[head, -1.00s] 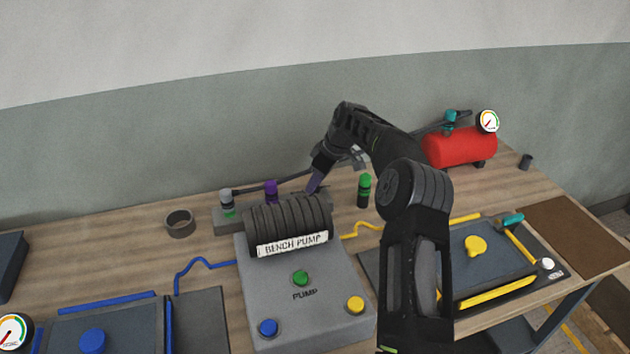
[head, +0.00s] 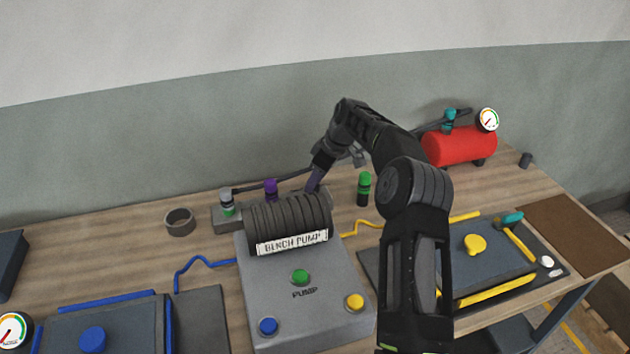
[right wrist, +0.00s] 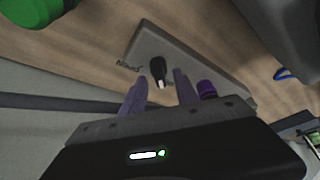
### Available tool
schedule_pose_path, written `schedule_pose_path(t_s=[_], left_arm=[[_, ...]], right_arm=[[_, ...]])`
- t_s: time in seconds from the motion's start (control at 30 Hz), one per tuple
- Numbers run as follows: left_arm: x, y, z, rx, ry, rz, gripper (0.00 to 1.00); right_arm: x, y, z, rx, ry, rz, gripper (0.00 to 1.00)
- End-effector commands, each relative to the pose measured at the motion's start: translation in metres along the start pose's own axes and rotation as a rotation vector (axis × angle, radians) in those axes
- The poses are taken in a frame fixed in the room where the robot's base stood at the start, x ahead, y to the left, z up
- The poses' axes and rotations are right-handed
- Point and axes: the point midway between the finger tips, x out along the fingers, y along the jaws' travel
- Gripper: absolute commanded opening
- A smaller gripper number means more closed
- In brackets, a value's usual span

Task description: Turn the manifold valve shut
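The manifold (right wrist: 190,60) is a grey block on the bench. In the right wrist view its valve (right wrist: 157,70) is a small black knob with a white mark, beside partly legible lettering. My right gripper (right wrist: 156,84) is open, its two purple-grey fingers apart, with the knob in the gap near the tips; contact is not clear. In the head view my right gripper (head: 314,182) points down behind the bench pump (head: 290,225), which hides the valve; the manifold's left end (head: 226,220) shows beside the pump. My left gripper is not in view.
A purple-capped fitting (right wrist: 206,88) stands close beside one finger. A green-capped bottle (head: 364,188) stands right of the gripper. A dark hose (head: 290,178) runs behind. A red tank with gauge (head: 460,146) is at the back right. Bare bench lies left of the grey ring (head: 180,222).

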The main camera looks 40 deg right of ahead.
Motion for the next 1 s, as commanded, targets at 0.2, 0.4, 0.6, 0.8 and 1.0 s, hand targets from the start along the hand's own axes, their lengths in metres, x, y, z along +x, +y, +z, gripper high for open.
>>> schedule_pose_path(t_s=[0.2,0.4,0.6,0.8,1.0], left_arm=[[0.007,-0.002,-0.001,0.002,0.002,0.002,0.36],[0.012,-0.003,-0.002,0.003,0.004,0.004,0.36],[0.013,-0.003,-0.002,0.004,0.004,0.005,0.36],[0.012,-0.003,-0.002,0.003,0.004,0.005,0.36],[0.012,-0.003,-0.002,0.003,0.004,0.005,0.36]], right_arm=[[-0.027,0.001,0.001,0.0,0.001,0.003,0.36],[-0.06,0.001,0.0,0.0,0.001,0.004,0.36],[-0.074,0.0,0.0,0.0,0.0,0.001,0.36],[-0.075,0.0,0.0,0.0,0.0,0.0,0.36],[-0.074,0.0,0.0,0.0,0.0,0.0,0.36]])
